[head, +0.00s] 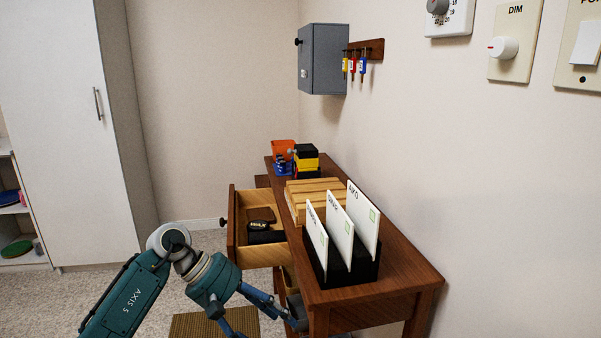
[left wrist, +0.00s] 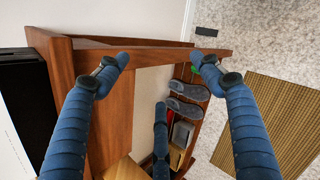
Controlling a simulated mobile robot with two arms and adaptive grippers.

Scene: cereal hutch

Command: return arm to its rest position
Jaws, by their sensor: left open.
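My left arm comes in from the lower left in the head view. My left gripper (head: 275,312) is low beside the front of the wooden hutch table (head: 405,275), below its open drawer (head: 262,256). Its tips are partly hidden by the table's corner. In the left wrist view my left gripper (left wrist: 160,62) has its blue fingers spread, with nothing between them. Wooden parts of the furniture (left wrist: 118,105) lie beyond the fingers. My right gripper is in neither view.
The drawer sticks out near my arm and holds a dark labelled item (head: 262,232). A black holder with upright cards (head: 340,225) stands on the table. A brown mat (head: 205,325) lies on the floor. Grey slippers (left wrist: 187,100) show on a lower shelf.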

